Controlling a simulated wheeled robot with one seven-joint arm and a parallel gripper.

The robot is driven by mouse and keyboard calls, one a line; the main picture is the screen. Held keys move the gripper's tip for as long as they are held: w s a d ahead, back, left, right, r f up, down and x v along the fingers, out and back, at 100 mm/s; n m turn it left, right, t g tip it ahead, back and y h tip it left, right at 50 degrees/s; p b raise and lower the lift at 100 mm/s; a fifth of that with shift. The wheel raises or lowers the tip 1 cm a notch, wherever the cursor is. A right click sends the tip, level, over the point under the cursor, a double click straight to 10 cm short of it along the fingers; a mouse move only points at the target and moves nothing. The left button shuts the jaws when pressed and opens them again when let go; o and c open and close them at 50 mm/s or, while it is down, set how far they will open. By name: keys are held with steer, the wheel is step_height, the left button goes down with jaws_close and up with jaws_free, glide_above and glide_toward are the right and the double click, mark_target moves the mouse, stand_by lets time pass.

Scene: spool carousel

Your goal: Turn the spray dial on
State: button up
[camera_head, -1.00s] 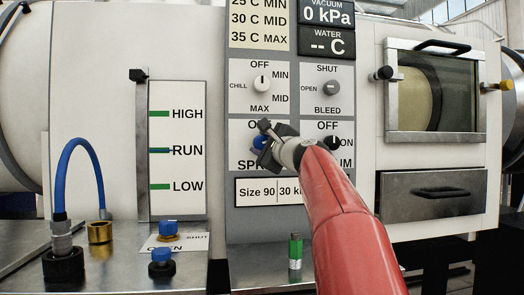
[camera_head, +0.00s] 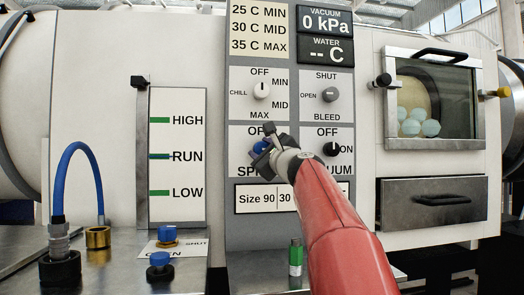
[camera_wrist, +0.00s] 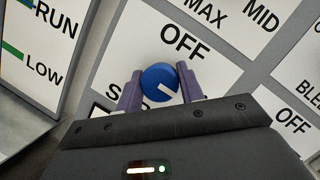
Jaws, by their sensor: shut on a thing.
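The spray dial (camera_wrist: 158,78) is a round blue knob with a white pointer mark. It sits on a white plate below the tilted word OFF in the wrist view. The mark points away from OFF, toward the right-hand side of the plate as its lettering reads. My gripper (camera_wrist: 157,88) is shut on the dial, with a purple finger on each side of it. Any lettering beside the mark is hidden. In the head view, my gripper (camera_head: 266,146) covers most of the spray plate, and a bit of the blue dial (camera_head: 261,147) shows.
The chill knob (camera_head: 262,90) and bleed knob (camera_head: 330,95) are above. The vacuum dial (camera_head: 331,149) is close right. A window (camera_head: 431,100) shows pale balls inside. A green-labelled vial (camera_head: 296,263) stands below, near my arm. A blue hose (camera_head: 72,152) arches at left.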

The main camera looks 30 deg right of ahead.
steer(key=o, duration=1)
steer(key=b+v, duration=0.3)
steer(key=v, duration=0.5)
